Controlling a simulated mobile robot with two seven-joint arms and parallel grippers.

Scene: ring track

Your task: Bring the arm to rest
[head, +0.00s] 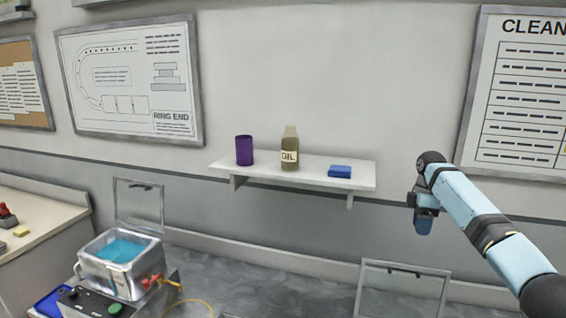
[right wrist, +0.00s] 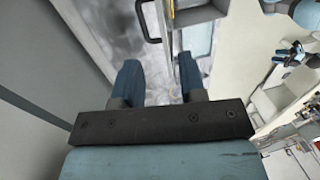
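My right arm comes in from the right edge of the head view, and its gripper (head: 424,215) hangs in the air in front of the wall, to the right of the shelf. In the right wrist view the two blue fingers of this gripper (right wrist: 158,76) stand apart with nothing between them. Grey floor and a panel with a dark handle lie beyond them. The gripper touches nothing that I can see. My left gripper does not show in the head view.
A white wall shelf (head: 265,177) holds a purple cup (head: 244,151), an oil bottle (head: 290,153) and a blue block (head: 340,172). At lower left stands an open-lidded metal bath (head: 121,278) with blue liquid. A bench (head: 38,222) is at far left.

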